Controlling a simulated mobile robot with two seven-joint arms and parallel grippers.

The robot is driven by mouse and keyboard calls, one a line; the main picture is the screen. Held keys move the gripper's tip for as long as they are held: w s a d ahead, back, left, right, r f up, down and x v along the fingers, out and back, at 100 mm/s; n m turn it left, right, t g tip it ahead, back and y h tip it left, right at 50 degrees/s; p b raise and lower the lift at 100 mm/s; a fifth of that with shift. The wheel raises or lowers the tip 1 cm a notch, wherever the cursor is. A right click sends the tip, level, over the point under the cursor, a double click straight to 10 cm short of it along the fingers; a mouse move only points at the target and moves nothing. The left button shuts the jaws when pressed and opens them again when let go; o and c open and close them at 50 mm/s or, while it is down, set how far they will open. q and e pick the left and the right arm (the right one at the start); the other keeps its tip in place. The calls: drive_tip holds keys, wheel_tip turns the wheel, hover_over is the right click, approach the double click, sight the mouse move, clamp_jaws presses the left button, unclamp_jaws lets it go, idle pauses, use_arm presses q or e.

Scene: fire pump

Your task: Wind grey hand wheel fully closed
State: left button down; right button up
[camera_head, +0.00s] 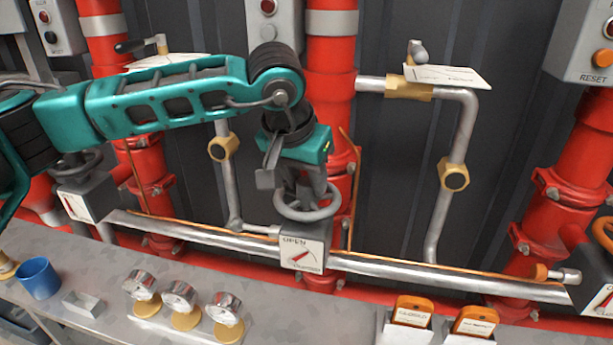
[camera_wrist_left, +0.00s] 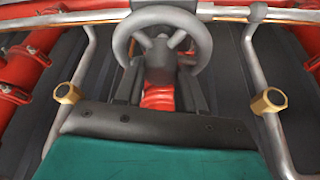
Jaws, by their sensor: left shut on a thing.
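The grey hand wheel (camera_head: 308,213) sits on top of a grey gearbox with a white dial (camera_head: 303,253). The dial reads "OPEN" and has a red needle lying aslant. In the left wrist view the wheel's thick rim and spokes (camera_wrist_left: 205,45) fill the top middle. My left gripper (camera_head: 304,185) comes down onto the wheel from above, under the teal arm. Its two dark fingers (camera_wrist_left: 160,73) reach to the wheel and are shut on it. The exact contact is partly hidden. My right gripper is not in view.
Red pipes (camera_head: 331,100) and thin grey pipes with brass fittings (camera_head: 454,174) stand behind the wheel. Another grey wheel's box (camera_head: 88,197) is at left; an orange wheel (camera_head: 603,233) is at right. A counter in front carries a blue cup (camera_head: 39,278) and gauges (camera_head: 180,296).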

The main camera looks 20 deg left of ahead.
use_arm(q)
drive_tip(key=m, duration=0.2)
drive_tip(key=m+h, duration=0.1)
drive_tip(key=m, duration=0.1)
drive_tip(key=shift+w+a+h+p, duration=0.15)
drive_tip(key=shift+h+p, duration=0.15)
drive_tip(key=shift+p, duration=0.05)
drive_tip(key=c, duration=0.8)
unclamp_jaws()
